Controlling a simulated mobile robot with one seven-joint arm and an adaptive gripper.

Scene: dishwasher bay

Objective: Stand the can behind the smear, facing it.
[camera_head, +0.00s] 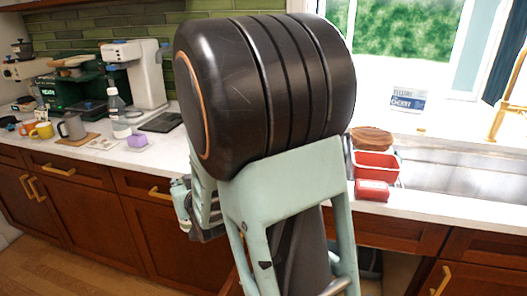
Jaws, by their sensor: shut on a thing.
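My own arm, a big dark ribbed joint and pale green links, fills the middle of the head view and hides much of the counter. My gripper's fingers do not show; they may be behind the arm. I cannot make out a can for certain or any smear. A small red object (372,190) lies on the white counter (420,205) at the front left of the sink; I cannot tell what it is.
A red tub (377,165) and a round brown item (371,139) stand by the sink (450,172).

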